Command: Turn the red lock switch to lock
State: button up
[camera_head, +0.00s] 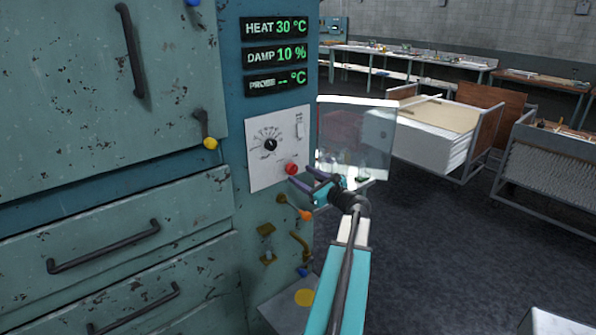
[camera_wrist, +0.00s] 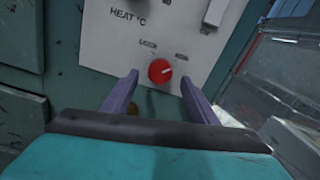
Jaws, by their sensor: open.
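The red lock switch (camera_head: 291,168) is a small round knob at the lower right of a white control panel (camera_head: 265,150). In the wrist view the red switch (camera_wrist: 160,71) shows a pale pointer mark aimed to the upper right, with two small labels above it that I cannot read. My gripper (camera_head: 302,182) is just below and in front of the switch. In the wrist view its purple fingers (camera_wrist: 160,84) are spread apart on either side of the switch, empty. I cannot tell how far the fingertips are from the panel.
A black dial (camera_head: 270,144) sits up and left of the switch. A transparent guard (camera_head: 355,138) juts out on the right, close to my gripper. An orange-tipped lever (camera_head: 304,214) is just below. Drawers with handles (camera_head: 105,247) are left; open floor (camera_head: 440,260) lies right.

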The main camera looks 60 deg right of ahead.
aim_at(294, 170)
jog(key=shift+p+x, duration=0.35)
jog(key=shift+x, duration=1.3)
jog(key=c, duration=1)
jog(key=shift+c, duration=0.2)
